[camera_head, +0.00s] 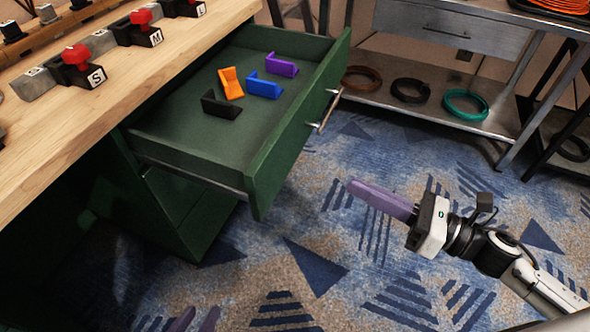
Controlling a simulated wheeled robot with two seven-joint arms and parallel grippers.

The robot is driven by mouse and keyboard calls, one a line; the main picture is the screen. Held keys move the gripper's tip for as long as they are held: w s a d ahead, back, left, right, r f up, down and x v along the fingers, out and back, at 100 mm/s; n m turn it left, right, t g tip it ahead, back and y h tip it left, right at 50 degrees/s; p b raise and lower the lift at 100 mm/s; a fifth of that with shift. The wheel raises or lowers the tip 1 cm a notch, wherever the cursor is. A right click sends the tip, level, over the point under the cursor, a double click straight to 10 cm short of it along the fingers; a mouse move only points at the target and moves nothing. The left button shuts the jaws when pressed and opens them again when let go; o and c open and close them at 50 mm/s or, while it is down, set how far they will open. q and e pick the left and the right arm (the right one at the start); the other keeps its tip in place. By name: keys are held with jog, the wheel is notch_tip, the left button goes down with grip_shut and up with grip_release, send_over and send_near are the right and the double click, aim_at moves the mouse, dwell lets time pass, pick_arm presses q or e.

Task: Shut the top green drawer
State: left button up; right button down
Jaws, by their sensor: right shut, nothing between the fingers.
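The top green drawer (200,140) is pulled out from the green cabinet (165,200) under the wooden worktop. Its front panel (295,140) faces right and carries a metal handle (327,110). My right gripper (352,186) is shut and empty, with its purple fingers pointing left toward the drawer front. It is to the right of the front panel and apart from it. My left gripper (195,319) shows only as two purple fingertips at the bottom edge, with a gap between them. The rest of it is out of view.
Black, orange, blue and purple brackets (264,87) lie in the drawer. The worktop (130,85) holds red-knobbed blocks marked S, M and L (85,70). A metal bench (440,110) with cable coils stands at the back right. The patterned carpet (330,255) is clear.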

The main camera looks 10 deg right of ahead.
jog(key=n+g+y, duration=0.1)
jog(key=n+g, duration=0.1)
jog(key=n, duration=0.4)
send_near(277, 165)
jog(key=shift+g+y, duration=0.3)
jog(key=x, duration=0.5)
jog(key=shift+w+a, duration=0.2)
jog(key=shift+w, duration=0.25)
jog(key=shift+w+a+f, duration=0.1)
jog(key=shift+w+a, duration=0.1)
jog(key=shift+a, duration=0.1)
